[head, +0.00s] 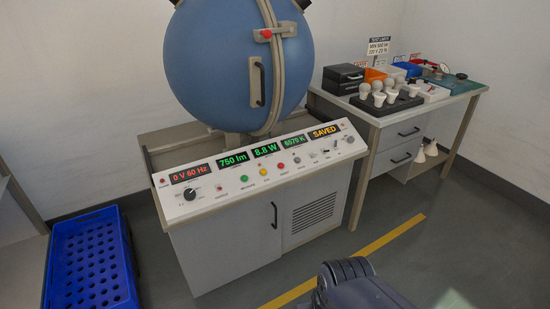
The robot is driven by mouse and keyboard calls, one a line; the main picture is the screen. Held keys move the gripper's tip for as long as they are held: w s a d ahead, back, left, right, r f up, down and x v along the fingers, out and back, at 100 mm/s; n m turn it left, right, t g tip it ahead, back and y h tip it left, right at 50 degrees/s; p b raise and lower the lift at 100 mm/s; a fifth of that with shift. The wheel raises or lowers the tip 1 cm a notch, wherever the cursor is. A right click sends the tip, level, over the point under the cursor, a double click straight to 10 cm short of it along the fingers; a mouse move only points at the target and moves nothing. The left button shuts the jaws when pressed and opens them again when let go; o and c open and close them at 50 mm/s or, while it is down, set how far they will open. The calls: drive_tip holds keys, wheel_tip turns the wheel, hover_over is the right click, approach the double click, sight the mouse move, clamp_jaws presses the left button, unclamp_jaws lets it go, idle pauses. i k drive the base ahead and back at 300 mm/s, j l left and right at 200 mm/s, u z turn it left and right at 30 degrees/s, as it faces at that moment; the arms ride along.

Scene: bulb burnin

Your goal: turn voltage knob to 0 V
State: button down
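The voltage knob (190,193) is a dark round knob with a scale around it, at the left end of the sloping white control panel (208,202). The red display (190,174) above it reads 0 V 60 Hz. The knob's pointer is too small to read surely. Part of my arm (350,284) shows at the bottom edge, well away from the panel. My gripper's fingers are not in view, and nothing touches the knob.
A large blue sphere (215,65) stands behind the panel. Other displays read 750 lm, 8.8 W, 6570 K and SAVED. Several coloured buttons and small switches line the panel. A blue crate (92,262) is at left; a bench (398,133) with bulbs stands at right. Floor in front is clear.

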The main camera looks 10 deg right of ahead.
sight(190, 194)
drive_tip(key=i+l+u, duration=0.1)
drive_tip(key=i, duration=0.4)
drive_tip(key=i+l+u, duration=0.15)
drive_tip(key=i, duration=0.4)
